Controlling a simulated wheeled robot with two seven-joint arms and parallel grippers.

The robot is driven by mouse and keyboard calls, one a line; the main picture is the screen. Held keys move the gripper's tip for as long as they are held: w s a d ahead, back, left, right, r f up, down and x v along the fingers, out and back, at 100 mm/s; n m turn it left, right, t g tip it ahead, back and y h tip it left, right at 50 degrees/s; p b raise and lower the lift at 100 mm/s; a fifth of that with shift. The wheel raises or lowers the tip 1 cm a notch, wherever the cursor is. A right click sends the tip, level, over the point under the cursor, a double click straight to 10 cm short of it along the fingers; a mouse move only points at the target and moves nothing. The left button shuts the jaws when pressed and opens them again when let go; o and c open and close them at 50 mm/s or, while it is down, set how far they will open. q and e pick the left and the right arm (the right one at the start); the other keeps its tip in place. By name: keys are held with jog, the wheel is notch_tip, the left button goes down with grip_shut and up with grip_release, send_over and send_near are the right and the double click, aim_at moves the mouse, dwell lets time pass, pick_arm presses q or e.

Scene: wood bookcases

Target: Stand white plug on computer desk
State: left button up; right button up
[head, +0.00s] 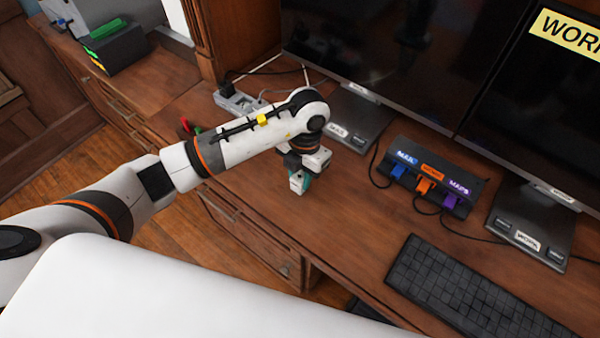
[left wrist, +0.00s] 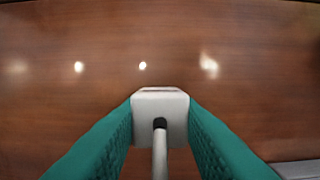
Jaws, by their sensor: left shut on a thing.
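The white plug (left wrist: 160,104) is between the two teal fingers of my left gripper (left wrist: 160,125) in the left wrist view. Its grey cord with a black collar runs down toward the bottom of that view. In the head view my left gripper (head: 300,184) points down at the computer desk (head: 345,215), low over its left part. The gripper is shut on the plug. The plug is mostly hidden there by the gripper. I cannot tell whether the plug touches the wood. My right gripper is not in view.
A power strip (head: 238,102) lies behind my left arm. Two monitors (head: 365,60) stand at the back. A black hub with coloured plugs (head: 430,180) and a keyboard (head: 470,290) are to the right. Bare wood lies between my gripper and the keyboard.

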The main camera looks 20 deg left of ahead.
pick_arm(q)
jog(key=shift+f, duration=0.1)
jog(key=shift+f, duration=0.15)
jog(key=o, duration=1)
jog(key=shift+c, duration=0.2)
notch_tip(320, 180, up, 12)
jog(key=w, duration=0.1)
jog(key=shift+w+d+r, duration=0.2)
jog(key=shift+d, duration=0.05)
